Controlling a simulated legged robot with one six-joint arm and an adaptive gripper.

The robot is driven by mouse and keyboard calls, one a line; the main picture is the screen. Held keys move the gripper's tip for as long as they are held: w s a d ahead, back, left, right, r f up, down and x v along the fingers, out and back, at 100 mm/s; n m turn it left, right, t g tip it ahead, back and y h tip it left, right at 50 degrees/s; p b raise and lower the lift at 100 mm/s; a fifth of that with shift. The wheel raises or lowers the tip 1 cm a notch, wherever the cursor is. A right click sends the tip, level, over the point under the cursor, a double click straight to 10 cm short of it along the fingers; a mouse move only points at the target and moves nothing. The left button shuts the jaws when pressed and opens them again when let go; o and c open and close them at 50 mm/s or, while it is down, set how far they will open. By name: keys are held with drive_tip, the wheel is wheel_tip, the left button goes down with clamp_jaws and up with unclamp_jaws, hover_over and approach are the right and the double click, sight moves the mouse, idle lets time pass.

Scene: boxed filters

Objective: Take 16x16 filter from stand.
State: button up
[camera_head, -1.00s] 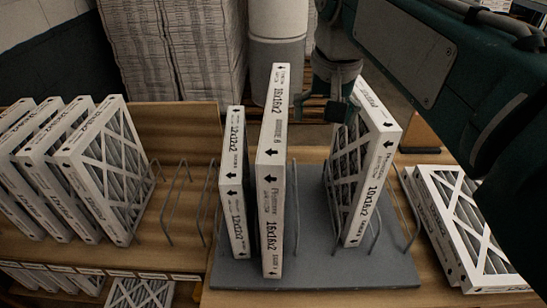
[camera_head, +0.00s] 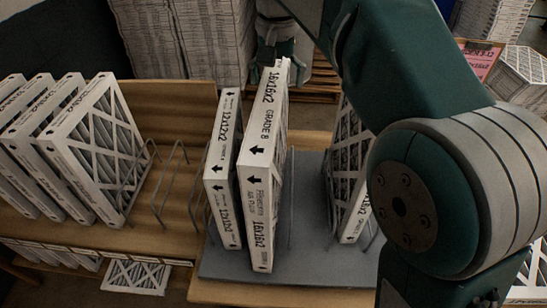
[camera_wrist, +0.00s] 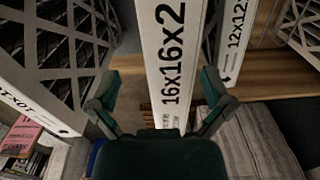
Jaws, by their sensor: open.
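The white-framed 16x16x2 filter (camera_head: 262,165) stands upright in the grey stand (camera_head: 315,262), with its label edge facing the head camera. In the wrist view, its labelled edge (camera_wrist: 168,60) runs up the middle of the picture. My gripper (camera_wrist: 160,88) is open, with one finger on each side of that edge. The left finger is apart from the filter; whether the right one touches is unclear. In the head view, my gripper (camera_head: 280,45) is at the filter's far upper end, partly hidden behind it.
A 12x12x2 filter (camera_head: 222,170) stands close on the left; in the wrist view it (camera_wrist: 236,45) is beside the right finger. A third filter (camera_head: 348,175) stands to the right, partly hidden by my arm. Several filters (camera_head: 90,150) fill the left rack. Empty wire slots (camera_head: 172,185) lie between.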

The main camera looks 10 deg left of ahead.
drive_tip(key=f, duration=0.2)
drive_tip(key=a+f, duration=0.1)
drive_tip(key=f, duration=0.1)
drive_tip(key=shift+s+a+f, duration=0.15)
drive_tip(key=shift+a+f, duration=0.05)
drive_tip(key=shift+f, duration=0.1)
drive_tip(key=shift+d+f, duration=0.25)
drive_tip(key=shift+f, duration=0.15)
drive_tip(key=c, duration=1)
drive_tip(key=shift+a+f, duration=0.1)
drive_tip(key=shift+c, duration=0.8)
